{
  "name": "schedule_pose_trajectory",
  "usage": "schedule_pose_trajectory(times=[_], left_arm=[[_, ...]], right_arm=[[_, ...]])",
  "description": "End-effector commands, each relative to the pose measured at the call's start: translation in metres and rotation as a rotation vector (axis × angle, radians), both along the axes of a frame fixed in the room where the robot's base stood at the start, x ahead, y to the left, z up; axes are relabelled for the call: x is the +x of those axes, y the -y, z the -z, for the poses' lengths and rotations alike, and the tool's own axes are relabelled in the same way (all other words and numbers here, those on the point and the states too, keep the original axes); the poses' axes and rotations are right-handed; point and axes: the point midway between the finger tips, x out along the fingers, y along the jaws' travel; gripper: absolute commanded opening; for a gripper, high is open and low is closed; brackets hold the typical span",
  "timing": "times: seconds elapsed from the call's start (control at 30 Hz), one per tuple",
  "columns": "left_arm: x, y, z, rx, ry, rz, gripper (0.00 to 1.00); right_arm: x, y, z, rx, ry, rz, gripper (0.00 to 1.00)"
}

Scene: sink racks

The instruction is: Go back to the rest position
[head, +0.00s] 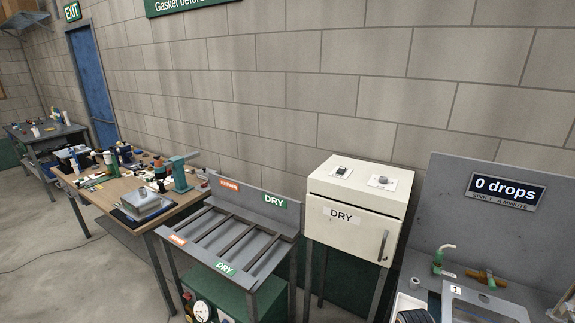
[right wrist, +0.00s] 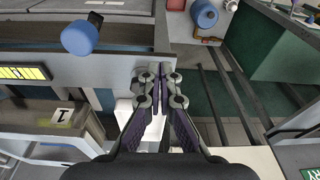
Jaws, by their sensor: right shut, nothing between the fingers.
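My right gripper (right wrist: 159,85) shows in the right wrist view with its fingers together and nothing between them. It hangs above a grey surface and apart from the things below it. My left gripper is in neither view. The head view shows no part of either arm.
In the head view, a grey slotted DRY rack (head: 232,240) stands left of a cream DRY cabinet (head: 340,240). A grey sink station with a "0 drops" sign (head: 505,190) is at the right. A cluttered wooden bench (head: 90,200) is at the left; open floor (head: 50,260) lies beside it.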

Motion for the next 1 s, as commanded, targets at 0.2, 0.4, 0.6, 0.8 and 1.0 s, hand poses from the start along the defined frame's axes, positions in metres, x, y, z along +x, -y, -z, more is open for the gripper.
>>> schedule_pose_trajectory(times=[0.2, 0.4, 0.6, 0.8, 1.0], left_arm=[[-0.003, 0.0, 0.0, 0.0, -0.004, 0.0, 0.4], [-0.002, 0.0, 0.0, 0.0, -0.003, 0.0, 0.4], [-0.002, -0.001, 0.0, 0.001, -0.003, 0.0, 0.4], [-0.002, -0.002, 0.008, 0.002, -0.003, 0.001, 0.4], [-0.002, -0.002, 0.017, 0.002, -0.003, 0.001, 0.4]], right_arm=[[-0.066, -0.026, -0.02, -0.056, 0.052, -0.271, 0.0], [-0.106, -0.038, -0.046, -0.1, 0.088, -0.435, 0.0], [-0.137, -0.045, -0.072, -0.14, 0.115, -0.552, 0.0], [-0.132, -0.041, -0.031, -0.144, 0.103, -0.566, 0.0], [-0.126, -0.036, 0.034, -0.136, 0.081, -0.559, 0.0]])
